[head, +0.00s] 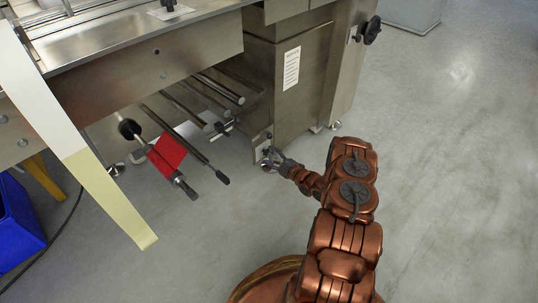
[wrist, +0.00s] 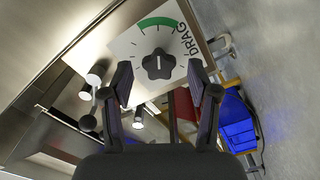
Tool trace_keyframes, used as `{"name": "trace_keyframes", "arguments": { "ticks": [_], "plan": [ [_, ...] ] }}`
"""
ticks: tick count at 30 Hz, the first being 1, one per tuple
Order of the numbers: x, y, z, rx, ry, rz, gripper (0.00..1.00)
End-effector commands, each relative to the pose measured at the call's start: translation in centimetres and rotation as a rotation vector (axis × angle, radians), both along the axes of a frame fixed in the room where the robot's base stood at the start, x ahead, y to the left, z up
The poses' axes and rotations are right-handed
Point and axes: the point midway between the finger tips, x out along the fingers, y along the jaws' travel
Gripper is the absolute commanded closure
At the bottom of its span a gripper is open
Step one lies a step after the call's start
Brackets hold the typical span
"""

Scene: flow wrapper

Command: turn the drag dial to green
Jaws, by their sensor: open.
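The drag dial (wrist: 158,65) is a dark lobed knob on a white plate (wrist: 124,46) in the wrist view. The plate bears a green arc (wrist: 157,21) above the knob and the word DRAG to its right. A light mark shows on the knob's face, but where it points is hard to tell. My gripper (wrist: 159,84) is open, with one finger to each side below the knob; I cannot tell whether they touch it. In the head view my gripper (head: 271,159) is low beside the machine's steel housing, and the dial is not discernible there.
The steel machine (head: 150,55) fills the upper left, with rods and a red roll (head: 167,154) sticking out left of my gripper. A pale film strip (head: 105,195) hangs at the left near a blue crate (head: 17,226). Grey floor (head: 450,170) is free on the right.

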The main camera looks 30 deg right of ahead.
Motion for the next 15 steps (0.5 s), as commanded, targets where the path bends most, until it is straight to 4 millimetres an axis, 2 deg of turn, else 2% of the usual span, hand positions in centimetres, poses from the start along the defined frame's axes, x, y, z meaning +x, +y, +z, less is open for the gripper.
{"name": "trace_keyframes", "arguments": {
  "ticks": [9, 15],
  "plan": [
    [-6.0, -1.6, 0.0, 0.0, 0.003, -0.007, 0.4],
    [-8.8, -2.3, 0.0, -0.001, 0.001, -0.005, 0.4]
  ]
}}
